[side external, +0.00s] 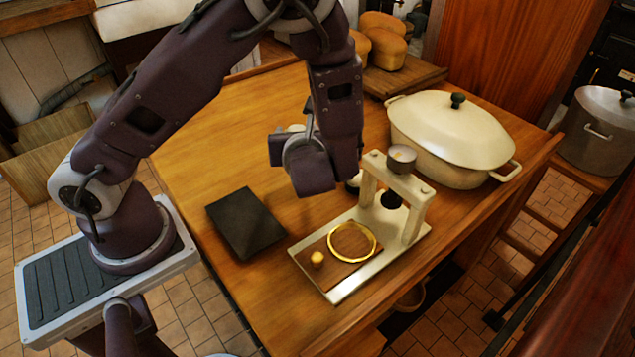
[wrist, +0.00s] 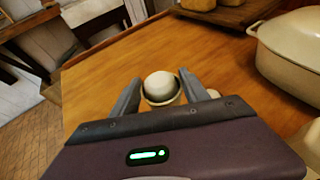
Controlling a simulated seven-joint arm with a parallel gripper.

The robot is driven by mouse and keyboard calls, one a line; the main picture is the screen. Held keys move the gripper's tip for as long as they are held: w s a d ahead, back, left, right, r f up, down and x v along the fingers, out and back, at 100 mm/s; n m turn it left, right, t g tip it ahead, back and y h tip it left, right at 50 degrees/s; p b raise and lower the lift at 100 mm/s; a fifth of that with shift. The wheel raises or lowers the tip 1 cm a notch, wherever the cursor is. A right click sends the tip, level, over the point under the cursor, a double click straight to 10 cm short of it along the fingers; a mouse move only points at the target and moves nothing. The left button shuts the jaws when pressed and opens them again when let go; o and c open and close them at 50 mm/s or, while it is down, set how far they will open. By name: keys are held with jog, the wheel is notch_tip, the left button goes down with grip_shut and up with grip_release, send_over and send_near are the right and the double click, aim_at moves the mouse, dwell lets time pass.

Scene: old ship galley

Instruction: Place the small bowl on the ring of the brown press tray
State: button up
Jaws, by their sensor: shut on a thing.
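The small bowl (wrist: 161,88) is pale and round, and it sits between the two fingers of my gripper (wrist: 160,84) in the wrist view. My gripper is shut on it. In the side view my gripper (side external: 290,143) is above the table, left of the press, and hides most of the bowl; a pale edge (side external: 295,128) shows above it. The brown press tray (side external: 334,262) lies on the pale base of the press at the front. Its gold ring (side external: 352,259) is empty, and a small yellow knob (side external: 317,258) stands beside it.
The press frame (side external: 415,222) stands behind the tray, with a grey cup-like top (side external: 401,156). A cream lidded pot (side external: 450,130) is at the right. A dark slab (side external: 246,222) lies left of the tray. Bread loaves (side external: 385,45) are at the back. The left tabletop is clear.

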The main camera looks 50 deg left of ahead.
jog(key=r, duration=0.6)
jog(key=shift+s+a+r, duration=0.25)
jog(key=shift+s+r, duration=0.1)
jog(key=s+a+f+n+g+y, duration=0.15)
jog(key=s+f+n+g, duration=0.25)
jog(key=s+n+g, duration=0.7)
jog(key=s+d+f+n+g+h, duration=0.1)
jog(key=s+d+n+g+h, duration=0.85)
jog(key=s, duration=0.25)
jog(key=w+d+r+n+t+h, duration=0.25)
jog(key=w+d+n+h, duration=0.35)
jog(key=d+n+h, duration=0.55)
jog(key=w+d+n+t+h, duration=0.2)
jog(key=w+n+t+h, duration=0.2)
jog(key=w, duration=0.2)
jog(key=n+t+h, duration=0.2)
jog(key=n+t, duration=0.3)
jog(key=t, duration=0.1)
send_over(350, 242)
jog(key=f, duration=0.2)
notch_tip(350, 242, down, 10)
jog(key=shift+f, duration=0.2)
